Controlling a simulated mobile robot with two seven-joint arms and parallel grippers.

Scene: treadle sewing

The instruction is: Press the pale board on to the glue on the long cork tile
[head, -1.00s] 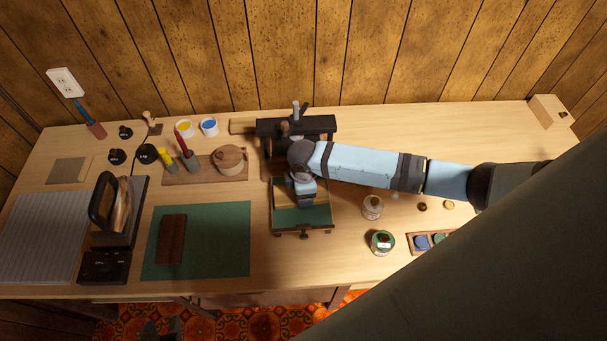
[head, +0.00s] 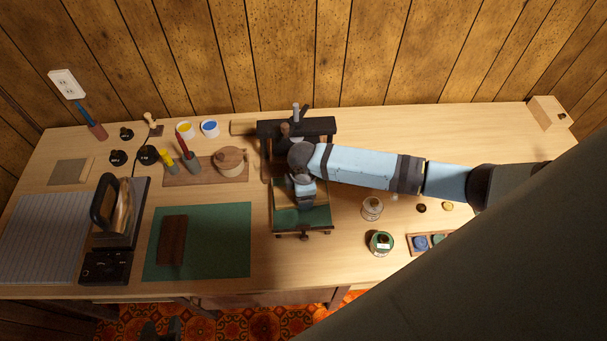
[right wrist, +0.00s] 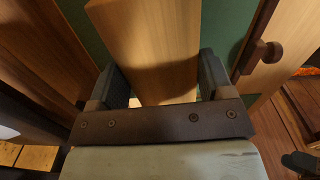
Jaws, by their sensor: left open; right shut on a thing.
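My right gripper (right wrist: 163,78) is shut on the pale board (right wrist: 158,40), with one finger on each long side in the right wrist view. In the head view, my right gripper (head: 304,196) points down over a dark-framed, green-floored fixture (head: 315,217); it hides most of what lies beneath. I cannot make out the long cork tile or the glue under the board, nor whether the board touches anything below. My left gripper (head: 160,329) shows only as a dark shape at the bottom edge of the head view, in front of the table; it is open and away from the board.
A dark brown block (head: 172,240) lies on a green mat (head: 220,240). An iron (head: 115,210) stands left of it. Jars (head: 372,208) and a green-labelled tin (head: 381,243) stand right of the fixture.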

